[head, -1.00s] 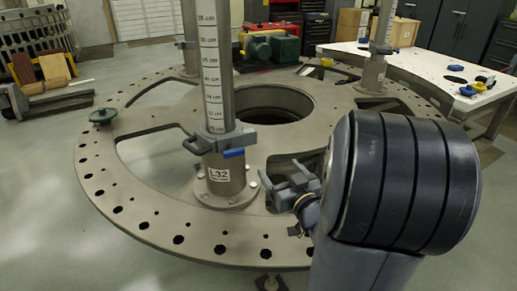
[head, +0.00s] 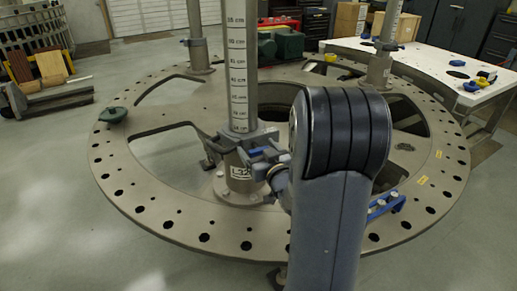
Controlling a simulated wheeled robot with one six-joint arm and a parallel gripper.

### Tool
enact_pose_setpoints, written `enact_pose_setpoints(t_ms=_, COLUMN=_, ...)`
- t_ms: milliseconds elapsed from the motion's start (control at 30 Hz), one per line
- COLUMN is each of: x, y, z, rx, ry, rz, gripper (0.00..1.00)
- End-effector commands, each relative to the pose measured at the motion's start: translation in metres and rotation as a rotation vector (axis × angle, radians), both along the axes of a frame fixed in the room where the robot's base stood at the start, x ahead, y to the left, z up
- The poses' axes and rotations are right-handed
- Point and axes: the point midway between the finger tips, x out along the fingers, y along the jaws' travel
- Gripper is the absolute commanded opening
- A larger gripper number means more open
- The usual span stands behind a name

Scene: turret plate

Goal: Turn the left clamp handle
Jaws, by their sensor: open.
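The near post (head: 238,75), marked with a cm scale, stands in a flanged base labelled L32 on the turret plate (head: 165,225). A grey clamp (head: 228,139) sits around this post just above the base. Its blue handle (head: 254,151) points to the right, partly covered by my gripper. My gripper (head: 262,160) is open at the clamp's right side, right by the blue handle. I cannot tell whether the handle lies between the fingers or whether they touch it. My arm hides the area right of the post.
Two more posts with clamps stand at the back left (head: 195,42) and back right (head: 384,46). A blue bracket (head: 386,206) lies on the plate right of my arm. A white table (head: 430,68) stands behind right.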

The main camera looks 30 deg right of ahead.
Motion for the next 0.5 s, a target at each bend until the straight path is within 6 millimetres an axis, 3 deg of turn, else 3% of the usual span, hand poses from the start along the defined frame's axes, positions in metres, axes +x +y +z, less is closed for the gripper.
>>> enact_pose_setpoints(t_ms=167, x=-0.0002, y=-0.0001, z=-0.0001, rx=0.000, ry=0.000, rz=0.000, gripper=0.77)
enact_pose_setpoints(t_ms=500, x=-0.0004, y=-0.0001, z=-0.0001, rx=0.000, ry=0.000, rz=0.000, gripper=0.49)
